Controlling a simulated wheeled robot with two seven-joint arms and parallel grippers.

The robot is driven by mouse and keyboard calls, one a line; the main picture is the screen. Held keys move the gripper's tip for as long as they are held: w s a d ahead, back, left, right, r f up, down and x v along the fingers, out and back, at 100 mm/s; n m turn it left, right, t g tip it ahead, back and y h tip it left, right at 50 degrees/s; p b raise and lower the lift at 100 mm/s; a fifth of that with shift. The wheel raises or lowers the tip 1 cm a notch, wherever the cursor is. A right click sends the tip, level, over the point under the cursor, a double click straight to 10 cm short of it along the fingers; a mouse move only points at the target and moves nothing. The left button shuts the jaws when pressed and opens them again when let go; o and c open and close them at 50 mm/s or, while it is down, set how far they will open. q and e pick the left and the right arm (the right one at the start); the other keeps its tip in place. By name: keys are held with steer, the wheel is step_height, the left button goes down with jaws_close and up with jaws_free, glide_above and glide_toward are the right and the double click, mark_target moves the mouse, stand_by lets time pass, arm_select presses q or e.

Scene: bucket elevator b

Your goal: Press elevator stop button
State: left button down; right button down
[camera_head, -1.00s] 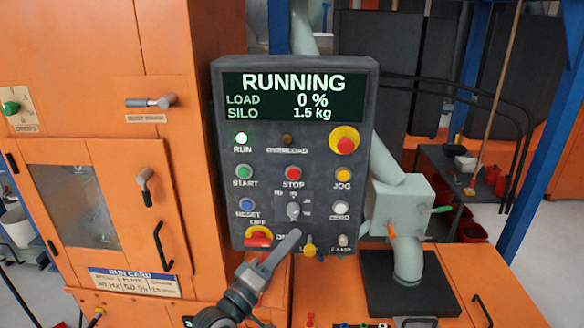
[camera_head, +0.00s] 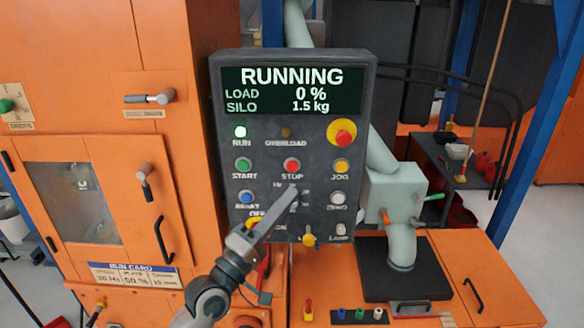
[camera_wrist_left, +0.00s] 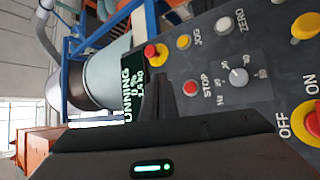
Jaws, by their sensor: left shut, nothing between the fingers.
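The red stop button (camera_head: 292,165) sits in the middle of the dark control panel (camera_head: 222,110), under the overload lamp and above the STOP label. It also shows in the left wrist view (camera_wrist_left: 190,88), just to the right of my dark fingers. My left gripper (camera_head: 291,190) is shut and empty. In the head view its tip lies a little below the stop button, over the speed knob. A gap between the tip and the button shows in both views, and its depth is hard to tell. The panel display (camera_head: 292,90) reads RUNNING, load 0 %, silo 1.5 kg. My right gripper is not in view.
Close around are the green start button (camera_head: 243,165), yellow jog button (camera_head: 341,167), blue reset button (camera_head: 246,198) and white zero button (camera_head: 338,198). A red emergency button (camera_head: 341,132) stands out at the upper right. Orange cabinets (camera_head: 100,200) flank the panel.

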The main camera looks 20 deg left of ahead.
mark_target(292, 166)
arm_select(q)
steer(key=shift+w+a+b, duration=0.4)
steer(key=shift+w+b, duration=0.2)
steer(key=shift+w, duration=0.75)
steer(key=shift+w+a+b, duration=0.35)
steer(key=shift+w+b, duration=0.2)
steer(key=shift+w, duration=0.85)
steer(key=shift+w+a+b, duration=0.4)
steer(key=shift+w+b, duration=0.2)
steer(key=shift+w, duration=0.75)
steer(key=shift+w, duration=0.15)
steer(key=shift+w+a, duration=0.15)
steer(key=shift+w, duration=0.15)
steer(key=shift+w+a, duration=0.1)
steer(key=shift+w, duration=0.25)
steer(key=shift+s, duration=0.15)
steer(key=shift+s+d, duration=0.25)
steer(key=shift+s, duration=0.4)
steer(key=shift+p, duration=0.3)
